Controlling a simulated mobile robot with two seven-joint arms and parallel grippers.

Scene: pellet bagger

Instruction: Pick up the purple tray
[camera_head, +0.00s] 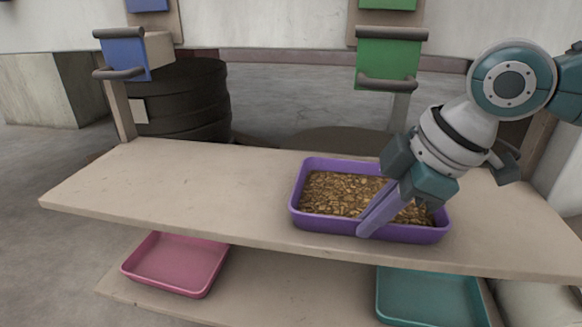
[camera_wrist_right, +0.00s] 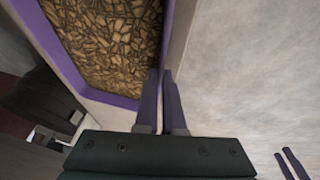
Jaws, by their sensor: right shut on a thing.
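The purple tray (camera_head: 309,221) sits on the upper wooden shelf, right of its middle, and is filled with brown pellets (camera_head: 333,191). My right gripper (camera_head: 371,227) reaches down from the upper right and is shut on the tray's near wall. In the right wrist view its two fingers (camera_wrist_right: 164,103) stand on either side of the tray's wall (camera_wrist_right: 110,98). The tray looks level on the shelf. My left arm does not show in the head view. Two slim purple prongs (camera_wrist_right: 291,164) at the lower right of the wrist view look like left gripper fingers, but are too cut off to judge.
A pink tray (camera_head: 176,263) and a teal tray (camera_head: 430,297) are on the lower shelf (camera_head: 290,290). A blue bin (camera_head: 125,55) and a green bin (camera_head: 388,60) with dark handles are behind the upper shelf (camera_head: 190,190). The upper shelf is clear left of the purple tray.

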